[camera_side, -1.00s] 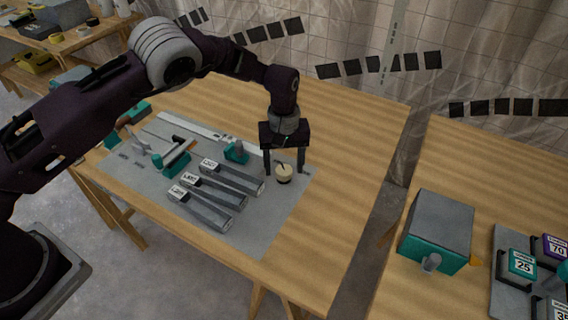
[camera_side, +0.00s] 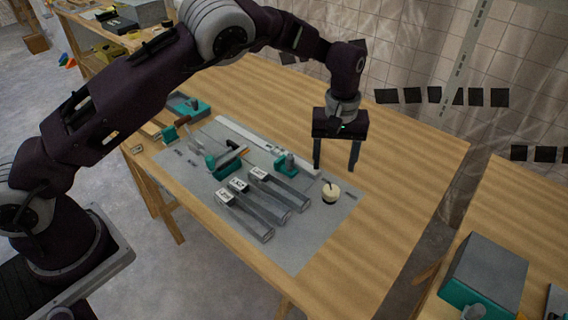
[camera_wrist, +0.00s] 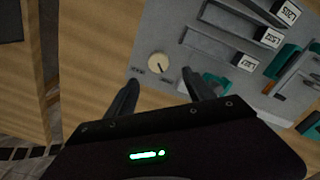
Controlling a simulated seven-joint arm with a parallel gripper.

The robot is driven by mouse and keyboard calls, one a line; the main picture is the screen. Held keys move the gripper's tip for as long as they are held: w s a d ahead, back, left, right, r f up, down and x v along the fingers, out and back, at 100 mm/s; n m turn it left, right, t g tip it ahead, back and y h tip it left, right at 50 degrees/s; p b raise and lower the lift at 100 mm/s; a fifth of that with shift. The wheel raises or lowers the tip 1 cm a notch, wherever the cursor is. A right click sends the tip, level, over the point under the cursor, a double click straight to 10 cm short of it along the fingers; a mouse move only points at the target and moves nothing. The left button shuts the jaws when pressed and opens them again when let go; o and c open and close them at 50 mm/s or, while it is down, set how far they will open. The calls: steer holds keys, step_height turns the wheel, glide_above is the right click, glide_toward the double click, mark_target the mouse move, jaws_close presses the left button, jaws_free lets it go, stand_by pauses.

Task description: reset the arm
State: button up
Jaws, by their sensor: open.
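My gripper (camera_side: 334,168) is open and empty, its two fingers pointing down above the wooden table (camera_side: 400,180). It is near the back right part of the grey mat (camera_side: 295,248). A round cream piece with a dark line on top (camera_side: 331,190) sits on the mat, just in front of the fingers in the side view and apart from them. In the wrist view the open fingers (camera_wrist: 160,85) show with nothing between them, and the cream piece (camera_wrist: 160,64) lies beyond their tips.
Several grey labelled bars (camera_side: 268,200) lie on the mat beside teal-handled tools (camera_side: 226,160) and a long pale strip (camera_side: 262,145). A grey and teal box (camera_side: 485,275) stands on a second table at right. The table's right part is clear.

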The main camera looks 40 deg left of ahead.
steer(key=s+a+r+m+t, duration=0.1)
steer(key=s+a+r, duration=0.25)
steer(key=r, duration=0.35)
steer(key=s+a+r+m+t+h, duration=0.1)
steer(key=s+a+r, duration=0.1)
steer(key=s+r, duration=0.45)
steer(key=s+a+r, duration=0.3)
steer(key=r, duration=0.6)
steer(key=s+a+m+t, duration=0.1)
steer(key=s+a+m, duration=0.1)
steer(key=s, duration=0.9)
steer(key=s+a+m+t+y, duration=0.1)
steer(key=s+a+m+t, duration=0.1)
steer(key=s, duration=0.9)
steer(key=shift+s+a+f+m, duration=0.2)
steer(key=shift+a+m, duration=0.2)
steer(key=shift+a, duration=0.05)
